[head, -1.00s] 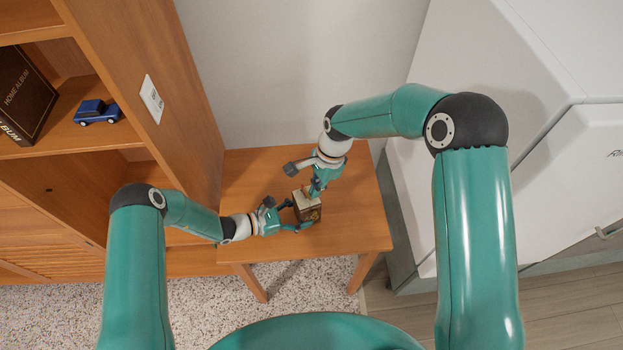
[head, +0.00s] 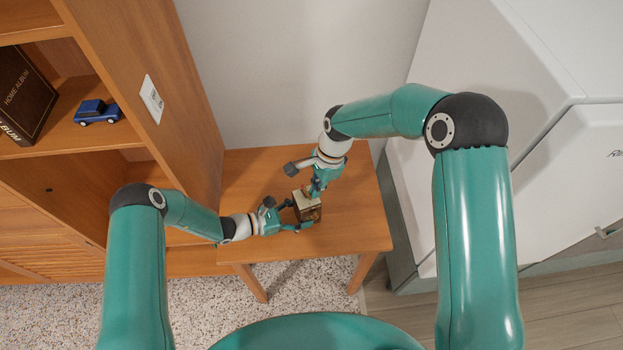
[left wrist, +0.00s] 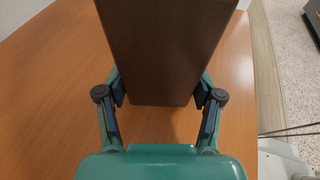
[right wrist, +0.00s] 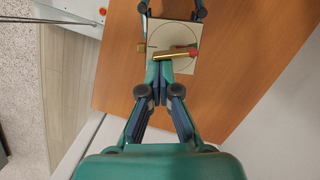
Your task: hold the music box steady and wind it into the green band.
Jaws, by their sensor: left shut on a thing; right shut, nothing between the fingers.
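The music box (head: 309,212) is a small dark brown box upright on the small wooden table. My left gripper (head: 297,216) is shut on its sides from the left; the left wrist view shows the brown wall (left wrist: 160,55) between both fingers. The right wrist view shows its cream top (right wrist: 208,34) with a thin dark arc, a brass bar (right wrist: 176,55) and a red piece (right wrist: 191,50). My right gripper (right wrist: 160,76) is shut and empty, its tips at the near edge of the top, close to the bar. Whether they touch it is unclear. I cannot make out a green band.
The table (head: 350,220) is otherwise bare, with free room right of the box. A wooden shelf unit (head: 190,100) stands at the left, holding a blue toy car (head: 97,112) and a dark album (head: 25,95). A white appliance (head: 480,70) stands at the right; a wall is behind.

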